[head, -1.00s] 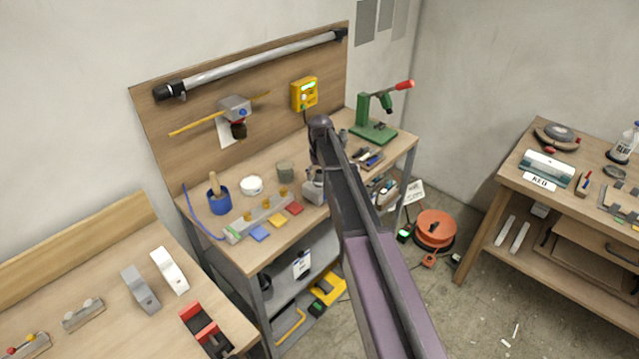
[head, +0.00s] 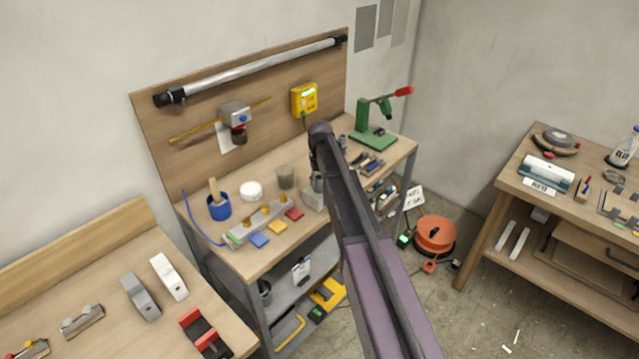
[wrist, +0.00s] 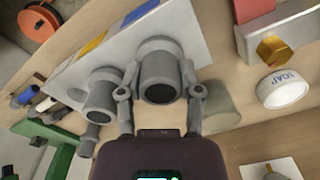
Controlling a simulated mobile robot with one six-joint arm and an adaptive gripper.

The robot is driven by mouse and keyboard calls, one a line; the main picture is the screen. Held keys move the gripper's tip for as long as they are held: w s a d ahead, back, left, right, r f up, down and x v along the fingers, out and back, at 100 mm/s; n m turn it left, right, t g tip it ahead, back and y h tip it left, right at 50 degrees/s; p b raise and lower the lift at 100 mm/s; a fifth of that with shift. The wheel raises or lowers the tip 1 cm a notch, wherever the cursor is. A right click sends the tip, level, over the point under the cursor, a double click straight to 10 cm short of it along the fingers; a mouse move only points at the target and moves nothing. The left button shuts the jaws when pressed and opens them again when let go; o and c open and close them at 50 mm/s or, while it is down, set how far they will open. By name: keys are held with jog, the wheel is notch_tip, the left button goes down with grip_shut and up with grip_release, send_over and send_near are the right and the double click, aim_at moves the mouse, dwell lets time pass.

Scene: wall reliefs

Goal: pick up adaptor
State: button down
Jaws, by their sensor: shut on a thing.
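In the wrist view, a grey, stepped round piece with a dark round end (wrist: 159,68), which I take to be the adaptor, sits between the two fingers of my gripper (wrist: 161,100). The fingers are shut on its sides. A similar, smaller grey round piece (wrist: 100,103) stands just left of it, outside the left finger. A pale grey plate or block (wrist: 200,38) shows behind them. In the head view my arm hides the gripper's fingers and the held piece; a grey block (head: 313,198) shows beside the arm over the bench.
The workbench (head: 250,268) carries a blue pot (head: 219,206), a white tub (head: 251,191), a rail with brass pieces (head: 257,227), coloured squares and a green press (head: 372,137). The tub, marked SOAP, shows in the wrist view (wrist: 283,89).

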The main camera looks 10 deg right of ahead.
jog(key=shift+r, duration=0.2)
notch_tip(320, 180, up, 10)
jog(key=p, duration=0.9)
jog(key=shift+f+p, duration=0.2)
jog(key=shift+p, duration=0.2)
jog(key=shift+r, duration=0.2)
jog(key=shift+r+p, duration=2.05)
jog(key=shift+p, duration=0.2)
